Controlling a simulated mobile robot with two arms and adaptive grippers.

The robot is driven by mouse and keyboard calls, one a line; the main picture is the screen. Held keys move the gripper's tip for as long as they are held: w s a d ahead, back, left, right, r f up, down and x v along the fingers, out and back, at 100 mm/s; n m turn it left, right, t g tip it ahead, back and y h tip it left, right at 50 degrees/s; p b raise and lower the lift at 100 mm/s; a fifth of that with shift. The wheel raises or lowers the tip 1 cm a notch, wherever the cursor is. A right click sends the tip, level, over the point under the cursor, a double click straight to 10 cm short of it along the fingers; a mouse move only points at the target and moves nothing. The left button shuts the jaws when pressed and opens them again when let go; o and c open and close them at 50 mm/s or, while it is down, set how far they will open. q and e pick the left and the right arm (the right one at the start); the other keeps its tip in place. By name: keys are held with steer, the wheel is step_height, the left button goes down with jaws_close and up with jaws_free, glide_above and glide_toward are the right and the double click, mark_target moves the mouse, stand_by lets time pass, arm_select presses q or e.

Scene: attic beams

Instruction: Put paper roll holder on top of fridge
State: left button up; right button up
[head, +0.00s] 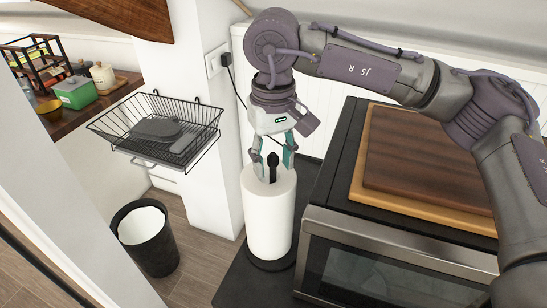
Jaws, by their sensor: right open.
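The paper roll holder (268,215) stands upright in the head view, with a white paper roll, a black knob on top and a black round base. It rests on a dark surface (235,285), to the left of an oven-like appliance. My right gripper (272,172) points down over the top of the roll, with its fingers apart on either side of the black knob. I cannot tell whether the fingers touch it. My left gripper is not in view. I cannot make out for sure which thing is the fridge.
The appliance (385,265) with wooden boards (430,160) on top stands close to the right. A black wire rack (155,128) hangs on the wall at left, above a black bin (145,238). A wooden shelf (60,120) holds a green box (76,92) and jars.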

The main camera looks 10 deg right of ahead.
step_height(320, 180, up, 12)
steer(key=shift+r+b, duration=0.15)
steer(key=shift+b, duration=0.3)
